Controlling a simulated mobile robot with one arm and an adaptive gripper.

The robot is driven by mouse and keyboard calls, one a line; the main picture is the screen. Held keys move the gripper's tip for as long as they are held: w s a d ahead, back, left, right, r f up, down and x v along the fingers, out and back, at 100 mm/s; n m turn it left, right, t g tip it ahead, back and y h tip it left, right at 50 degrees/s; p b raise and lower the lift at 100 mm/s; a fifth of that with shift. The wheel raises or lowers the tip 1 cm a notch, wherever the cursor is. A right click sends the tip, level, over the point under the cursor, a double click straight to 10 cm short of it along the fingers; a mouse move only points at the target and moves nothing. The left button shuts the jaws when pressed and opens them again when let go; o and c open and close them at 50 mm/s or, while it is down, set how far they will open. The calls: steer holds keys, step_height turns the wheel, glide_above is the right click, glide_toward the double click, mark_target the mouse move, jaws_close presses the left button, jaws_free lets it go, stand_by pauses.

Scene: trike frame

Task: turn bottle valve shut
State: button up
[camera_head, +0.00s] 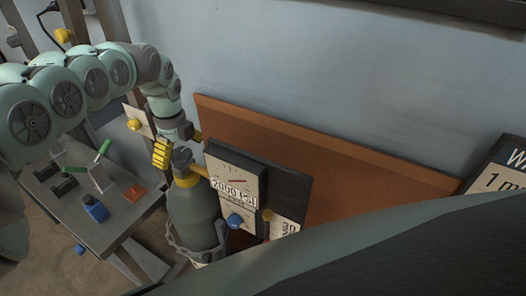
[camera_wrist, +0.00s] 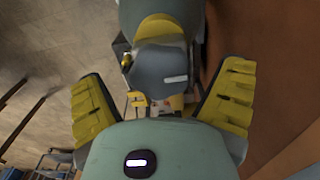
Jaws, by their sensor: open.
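The grey-green gas bottle (camera_head: 193,215) stands upright against the orange-brown board, held by a chain. Its grey valve knob (camera_head: 182,158) is at the top, above a yellow neck. In the wrist view the knob (camera_wrist: 162,68) is a rounded grey cap with a white mark. My gripper (camera_head: 180,145) is just above the knob in the head view, partly hiding its top. In the wrist view my gripper (camera_wrist: 165,90) has its yellow-padded fingers spread wide on either side of the knob. Gaps show between the pads and knob, and nothing is held.
A gauge panel (camera_head: 238,172) reading 2000 PSI, with a blue knob (camera_head: 235,221) below, stands close to the bottle's right. The board (camera_head: 350,170) is behind. A grey workbench (camera_head: 115,222) with a blue container (camera_head: 95,209) and an orange piece (camera_head: 135,193) is at left.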

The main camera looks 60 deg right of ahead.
mark_target(180, 153)
step_height(180, 153, up, 12)
stand_by(0.8)
stand_by(0.5)
